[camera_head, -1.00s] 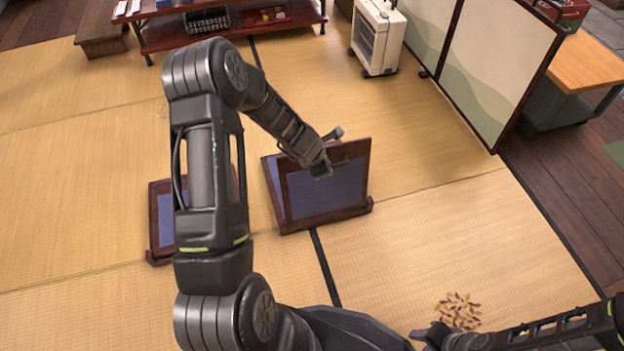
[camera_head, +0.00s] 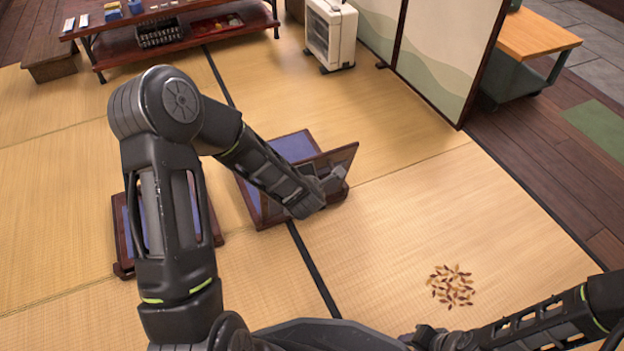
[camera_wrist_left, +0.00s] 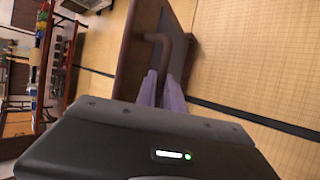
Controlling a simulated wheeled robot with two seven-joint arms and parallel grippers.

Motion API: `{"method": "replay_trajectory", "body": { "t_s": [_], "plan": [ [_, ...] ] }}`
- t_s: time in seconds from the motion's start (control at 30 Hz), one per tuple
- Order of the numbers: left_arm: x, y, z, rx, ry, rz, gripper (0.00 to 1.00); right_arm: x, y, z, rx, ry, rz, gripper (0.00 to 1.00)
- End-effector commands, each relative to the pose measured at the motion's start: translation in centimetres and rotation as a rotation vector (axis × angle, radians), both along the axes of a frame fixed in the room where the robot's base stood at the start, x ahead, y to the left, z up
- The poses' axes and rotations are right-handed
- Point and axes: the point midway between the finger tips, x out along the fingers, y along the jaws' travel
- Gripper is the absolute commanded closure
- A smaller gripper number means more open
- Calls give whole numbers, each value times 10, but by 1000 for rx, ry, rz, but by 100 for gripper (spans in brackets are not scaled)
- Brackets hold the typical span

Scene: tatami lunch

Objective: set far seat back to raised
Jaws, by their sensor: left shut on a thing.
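The far seat is a low dark-wood floor chair with a blue cushion (camera_head: 293,147) in the middle of the mat. Its hinged back (camera_head: 338,160) stands up steeply at the near right side, tilted. My left gripper (camera_head: 332,180) is at this back, shut on the bar handle on its face. In the left wrist view the fingers (camera_wrist_left: 162,92) meet the bent handle (camera_wrist_left: 166,42) beside the wooden panel (camera_wrist_left: 138,48). My arm hides part of the chair. My right gripper (camera_head: 425,337) is low at the bottom edge, away from the seat; its jaws are unclear.
Another blue-cushioned seat (camera_head: 122,235) is partly hidden behind my left arm. A dark shelf table (camera_head: 190,30), a white heater (camera_head: 330,35) and a folding screen (camera_head: 440,50) stand at the back. A leaf pattern (camera_head: 452,286) marks the mat at right, which is otherwise clear.

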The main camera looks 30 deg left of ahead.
Motion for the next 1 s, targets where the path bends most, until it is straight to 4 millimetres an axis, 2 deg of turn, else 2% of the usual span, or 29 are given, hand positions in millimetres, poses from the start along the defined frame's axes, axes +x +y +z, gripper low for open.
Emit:
{"method": "replay_trajectory", "body": {
  "t_s": [0.03,0.1,0.13,0.4,1.0],
  "plan": [
    [-7,-1,-10,-11,23,1,100,0,0,-1,0,0,0,64],
    [-7,-1,-10,-12,23,3,100,0,0,-1,0,0,0,64],
    [-7,-1,-10,-12,23,3,87,0,0,-1,0,0,0,64],
    [-6,-1,-8,-9,20,1,66,0,0,-1,0,0,0,64],
    [-3,-3,-5,-9,13,-6,66,0,0,-1,0,1,0,64]
  ]
}}
